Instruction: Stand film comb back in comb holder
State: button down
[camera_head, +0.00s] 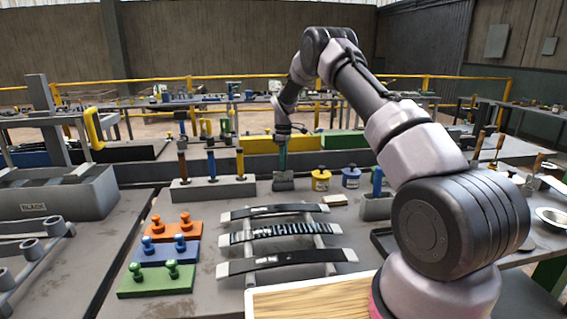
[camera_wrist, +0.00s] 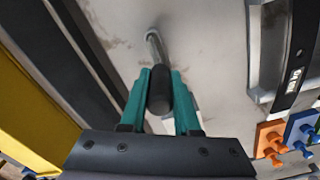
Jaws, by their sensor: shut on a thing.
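My gripper (camera_head: 282,158) has teal fingers pointing down over the back of the bench. In the wrist view it (camera_wrist: 160,92) is shut on the dark, rounded handle of a tool (camera_wrist: 159,85), which I take to be the film comb. A thin grey metal part (camera_wrist: 152,42) extends beyond the handle, over the grey tabletop. In the head view a small grey block (camera_head: 284,183) shows right under the fingertips; I cannot tell whether it is part of the tool or a holder. Another grey block (camera_head: 375,207), with a blue-handled tool upright in it, stands to the right, partly behind my arm.
A long rack (camera_head: 213,190) with brown, blue and yellow handled tools stands left of the gripper. Yellow and blue jars (camera_head: 320,180) stand close on its right. Three strips (camera_head: 280,233) lie on rails in front; orange, blue and green blocks (camera_head: 174,226) sit to the left.

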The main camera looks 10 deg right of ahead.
jog(key=shift+f, duration=1.9)
jog(key=c, duration=0.6)
grip_release()
jog(key=shift+f, duration=0.1)
jog(key=shift+o, duration=0.5)
jog(key=o, duration=0.4)
jog(key=shift+r, duration=3.55)
